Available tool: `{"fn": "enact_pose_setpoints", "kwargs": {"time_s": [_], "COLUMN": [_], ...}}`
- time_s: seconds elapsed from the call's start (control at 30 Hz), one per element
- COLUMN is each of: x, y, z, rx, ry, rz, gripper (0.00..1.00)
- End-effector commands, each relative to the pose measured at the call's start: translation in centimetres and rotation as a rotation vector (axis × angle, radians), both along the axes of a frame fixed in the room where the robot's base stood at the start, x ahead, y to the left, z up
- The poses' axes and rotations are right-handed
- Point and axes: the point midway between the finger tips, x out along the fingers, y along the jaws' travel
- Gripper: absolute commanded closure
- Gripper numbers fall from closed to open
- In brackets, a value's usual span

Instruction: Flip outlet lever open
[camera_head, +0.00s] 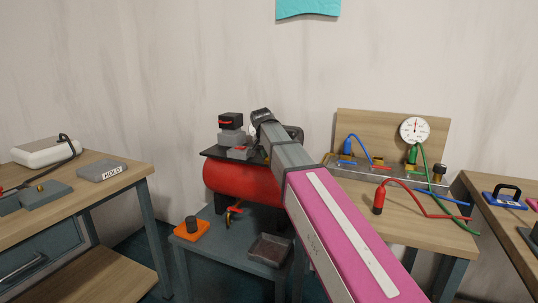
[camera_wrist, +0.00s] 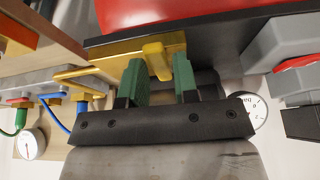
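The outlet shows in the wrist view as a brass-yellow fitting (camera_wrist: 108,62) with a short yellow lever (camera_wrist: 158,62) in front of the dark platform edge. My gripper (camera_wrist: 160,72) has green fingers set apart, with the lever's end in the gap between them. I cannot tell whether either finger touches it. My arm hides the tank's right end, the outlet and the gripper in the head view.
A dark tray (camera_head: 270,249) and an orange block (camera_head: 192,230) sit on the compressor stand. The right bench carries a board with a gauge (camera_head: 414,130) and a red hose (camera_head: 410,190). A grey box (camera_head: 102,170) lies on the left bench.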

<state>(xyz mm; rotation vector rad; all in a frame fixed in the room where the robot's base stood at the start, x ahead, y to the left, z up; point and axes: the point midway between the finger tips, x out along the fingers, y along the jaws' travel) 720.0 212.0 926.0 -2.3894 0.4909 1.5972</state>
Motion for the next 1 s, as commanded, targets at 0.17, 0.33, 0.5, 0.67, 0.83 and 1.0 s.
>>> {"fn": "enact_pose_setpoints", "kwargs": {"time_s": [0.17, 0.33, 0.5, 0.67, 0.83, 1.0], "x": [0.0, 0.0, -0.4, -1.3, -2.4, -3.2], "y": [0.0, 0.0, 0.2, 0.6, 1.0, 1.4], "z": [0.0, 0.1, 1.2, 3.6, 6.4, 8.6], "rx": [0.0, -0.001, -0.001, 0.0, -0.001, 0.0], "ry": [0.0, -0.001, -0.002, -0.003, -0.002, -0.001], "rz": [0.001, 0.002, 0.002, 0.003, 0.002, 0.002], "gripper": [0.55, 0.55, 0.55, 0.55, 0.55, 0.55]}}
